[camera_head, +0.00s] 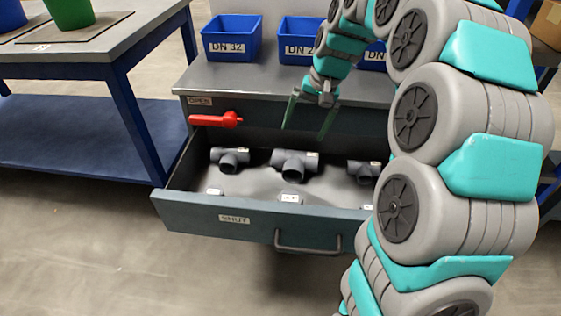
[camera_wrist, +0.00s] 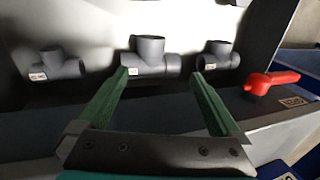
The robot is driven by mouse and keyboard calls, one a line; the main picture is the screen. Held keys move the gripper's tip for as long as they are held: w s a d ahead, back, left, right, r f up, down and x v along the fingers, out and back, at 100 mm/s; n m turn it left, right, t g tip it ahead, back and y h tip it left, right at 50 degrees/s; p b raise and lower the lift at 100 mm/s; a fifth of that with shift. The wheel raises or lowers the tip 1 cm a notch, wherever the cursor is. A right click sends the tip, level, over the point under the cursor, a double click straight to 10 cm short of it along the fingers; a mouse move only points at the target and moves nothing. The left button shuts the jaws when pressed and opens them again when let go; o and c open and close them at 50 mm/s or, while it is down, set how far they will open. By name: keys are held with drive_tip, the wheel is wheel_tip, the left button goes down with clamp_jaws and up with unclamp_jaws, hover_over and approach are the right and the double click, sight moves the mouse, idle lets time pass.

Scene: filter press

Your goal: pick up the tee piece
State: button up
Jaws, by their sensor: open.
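Three grey tee pieces lie in a row in the open drawer (camera_head: 200,209). In the head view they are a small left tee (camera_head: 229,158), a larger middle tee (camera_head: 295,163) and a right tee (camera_head: 364,170) partly hidden by my arm. The wrist view shows the middle tee (camera_wrist: 150,58) between and beyond my fingertips, with one tee (camera_wrist: 56,66) to its left and another (camera_wrist: 218,58) to its right. My gripper (camera_head: 303,132) is open and empty, pointing down above the drawer's back part, apart from the tees. Its two green fingers also show in the wrist view (camera_wrist: 160,74).
A red handle (camera_head: 216,119) sits on the cabinet by the OPEN label. Blue bins (camera_head: 231,40) stand on the cabinet top. A blue-framed table (camera_head: 100,60) stands at left.

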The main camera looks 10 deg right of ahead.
hover_over(296, 164)
drive_tip(key=d, duration=0.2)
drive_tip(key=f, duration=0.8)
drive_tip(key=shift+s+a, duration=0.2)
drive_tip(key=shift+s, duration=0.05)
drive_tip(key=shift+p+x, duration=0.45)
drive_tip(key=shift+x, duration=3.25)
drive_tip(key=shift+w, duration=0.1)
clamp_jaws()
